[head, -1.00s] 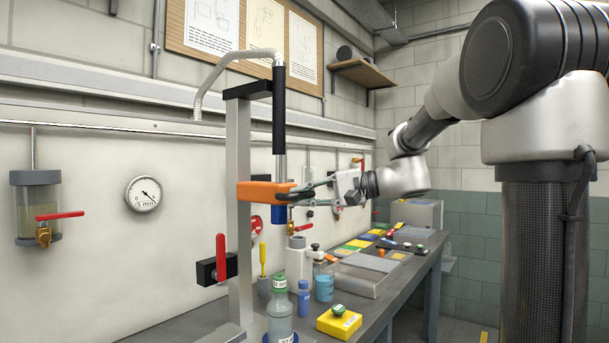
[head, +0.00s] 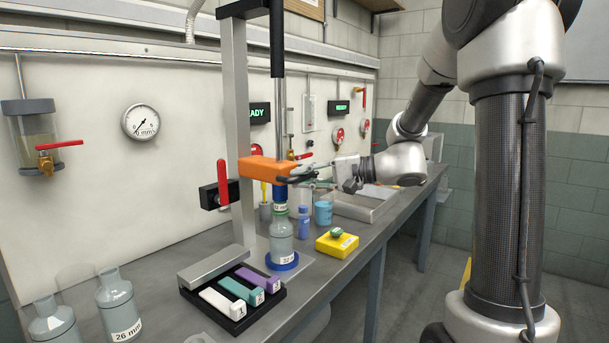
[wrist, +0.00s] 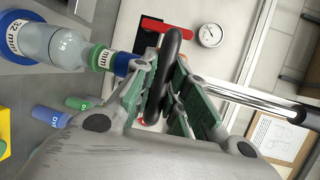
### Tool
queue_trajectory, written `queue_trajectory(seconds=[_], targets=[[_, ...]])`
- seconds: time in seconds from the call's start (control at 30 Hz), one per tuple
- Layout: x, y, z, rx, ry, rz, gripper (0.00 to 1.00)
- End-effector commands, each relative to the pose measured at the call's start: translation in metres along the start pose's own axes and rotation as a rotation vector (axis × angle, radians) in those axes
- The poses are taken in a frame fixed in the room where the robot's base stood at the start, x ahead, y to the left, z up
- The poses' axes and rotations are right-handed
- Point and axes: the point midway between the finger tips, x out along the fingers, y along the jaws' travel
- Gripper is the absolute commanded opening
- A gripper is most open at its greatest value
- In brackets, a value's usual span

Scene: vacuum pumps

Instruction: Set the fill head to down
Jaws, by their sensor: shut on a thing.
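The fill head (head: 265,168) is an orange block with a blue nozzle (head: 280,194) below it, carried on a grey upright post. It stands low, with the nozzle at the top of a clear bottle (head: 281,241) with a green collar. In the wrist view the nozzle (wrist: 122,64) meets the collar of the bottle (wrist: 60,42), with no clear gap. My gripper (head: 300,173) is at the right side of the orange block. In the wrist view my gripper (wrist: 166,75) is shut on a black handle (wrist: 172,65), which hides the orange block.
A red lever (head: 222,182) sticks up left of the post. A tray (head: 235,318) of white, teal and purple tags lies in front. Spare bottles (head: 116,302) stand at left. A yellow block (head: 337,243) and blue containers (head: 323,212) stand right of the bottle.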

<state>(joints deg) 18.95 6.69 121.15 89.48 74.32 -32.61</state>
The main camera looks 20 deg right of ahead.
Motion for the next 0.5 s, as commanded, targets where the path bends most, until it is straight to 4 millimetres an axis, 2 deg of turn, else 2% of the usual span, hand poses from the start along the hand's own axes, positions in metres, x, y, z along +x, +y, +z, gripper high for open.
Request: queue_trajectory(seconds=[0.07, 0.1, 0.13, 0.5], targets=[[-0.0004, 0.0080, 0.0011, 0.008, -0.001, 0.016, 0.00], [-0.0004, 0.0083, 0.0010, 0.009, -0.001, 0.016, 0.20], [-0.0004, 0.0085, 0.0010, 0.010, -0.001, 0.017, 0.25], [-0.0002, 0.0053, 0.0006, 0.006, -0.001, 0.011, 0.25]])
